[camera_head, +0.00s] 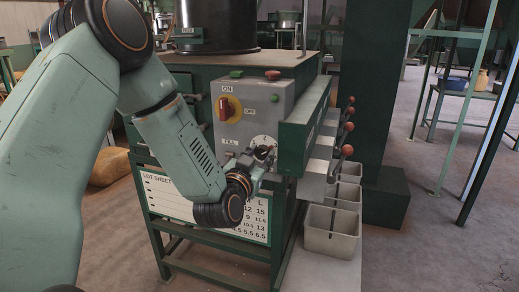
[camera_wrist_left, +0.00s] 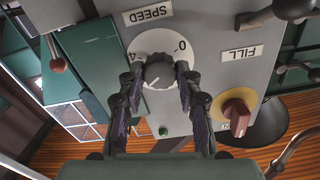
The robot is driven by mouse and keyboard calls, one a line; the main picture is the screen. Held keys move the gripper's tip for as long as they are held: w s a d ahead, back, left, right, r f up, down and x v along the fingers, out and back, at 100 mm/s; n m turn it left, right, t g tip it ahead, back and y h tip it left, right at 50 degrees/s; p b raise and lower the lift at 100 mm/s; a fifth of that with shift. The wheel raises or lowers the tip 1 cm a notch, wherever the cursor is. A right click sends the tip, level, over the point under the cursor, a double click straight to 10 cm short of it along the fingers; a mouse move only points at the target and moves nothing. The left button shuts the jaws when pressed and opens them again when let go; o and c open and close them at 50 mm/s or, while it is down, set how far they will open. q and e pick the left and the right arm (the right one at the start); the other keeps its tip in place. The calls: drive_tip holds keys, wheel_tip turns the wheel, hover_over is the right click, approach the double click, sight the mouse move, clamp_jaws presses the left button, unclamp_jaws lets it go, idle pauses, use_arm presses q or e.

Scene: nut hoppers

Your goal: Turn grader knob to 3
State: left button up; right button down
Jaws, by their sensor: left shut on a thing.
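The knob's pointer setting is too small to read. My left gripper (camera_wrist_left: 160,80) has one finger on each side of the knob and is shut on it. In the head view the left gripper (camera_head: 257,160) is at the dial (camera_head: 264,142), partly covering it. My right gripper is not in view.
A yellow and red rotary switch (camera_head: 229,108) is up left of the dial, with a green button (camera_head: 275,98) nearby. Red-knobbed levers (camera_head: 347,127) stick out at the right, above grey bins (camera_head: 330,235). A FILL label (camera_head: 230,142) is left of the dial.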

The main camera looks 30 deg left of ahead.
use_arm(q)
drive_tip(key=shift+f+m, duration=0.15)
drive_tip(key=shift+m, duration=0.25)
drive_tip(key=o, duration=1.1)
drive_tip(key=shift+o, duration=0.2)
drive_tip(key=v, duration=0.7)
drive_tip(key=shift+s, duration=0.25)
